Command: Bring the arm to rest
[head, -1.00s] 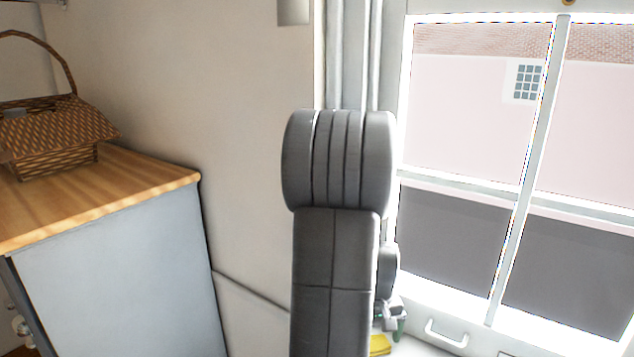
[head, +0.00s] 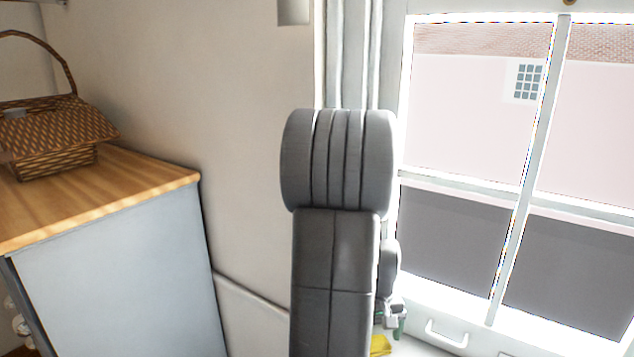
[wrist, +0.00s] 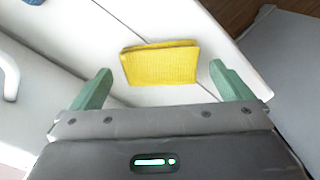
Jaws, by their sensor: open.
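My gripper (wrist: 160,85) is open in the wrist view, with its two green fingers spread wide and nothing between them in contact. A folded yellow cloth (wrist: 160,63) lies on a white surface beyond the fingertips, apart from them as far as I can tell. In the head view my dark grey arm stands folded in the middle and hides part of the window side. Part of my gripper (head: 397,322) shows low behind the arm, just above the yellow cloth (head: 380,345).
A wooden-topped grey cabinet (head: 110,290) with a wicker basket (head: 55,140) stands at the left. A bright window (head: 480,130) with a white handle (head: 445,333) is at the right. A blue item (wrist: 35,2) shows at the wrist view's top left.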

